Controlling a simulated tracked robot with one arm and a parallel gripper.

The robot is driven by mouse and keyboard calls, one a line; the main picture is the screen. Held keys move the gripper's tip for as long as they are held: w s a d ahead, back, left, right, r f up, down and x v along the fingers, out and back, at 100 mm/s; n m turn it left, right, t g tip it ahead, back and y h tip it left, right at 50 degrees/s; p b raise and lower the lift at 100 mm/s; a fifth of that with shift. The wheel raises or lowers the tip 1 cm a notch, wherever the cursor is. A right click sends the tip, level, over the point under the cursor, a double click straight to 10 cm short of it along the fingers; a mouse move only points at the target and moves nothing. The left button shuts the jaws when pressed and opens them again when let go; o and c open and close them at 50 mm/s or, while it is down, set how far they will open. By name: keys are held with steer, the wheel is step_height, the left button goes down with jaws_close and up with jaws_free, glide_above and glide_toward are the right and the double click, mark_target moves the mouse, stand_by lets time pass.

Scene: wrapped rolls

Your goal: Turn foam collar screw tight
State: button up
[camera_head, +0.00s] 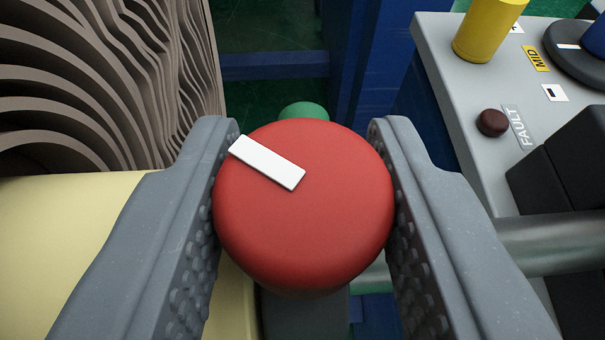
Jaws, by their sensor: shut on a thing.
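A round red knob (325,225) with a white pointer bar (266,162) on its face fills the middle of the view. The white bar slants from the upper left edge of the knob down to near its centre. My gripper (305,190) has one grey finger on each side of the knob, with the studded pads against its sides. It is shut on the red knob. The knob hides most of what lies behind and below it. No label for the knob is in view.
A grey panel (440,62) at the right carries a yellow knob (488,30), a dark red FAULT lamp (492,122) and a blue knob (596,38). A green round part (303,111) shows behind the red knob. Layered brown sheets (90,90) and a cream surface (60,240) lie left. A metal bar (555,243) crosses right.

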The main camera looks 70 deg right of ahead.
steer(key=shift+f+m+g+h+b, duration=0.1)
steer(key=shift+m+g+h+b, duration=0.2)
steer(key=shift+m+g+b, duration=0.5)
steer(key=shift+m+g, duration=0.4)
steer(key=o, duration=1)
steer(key=shift+w, duration=0.1)
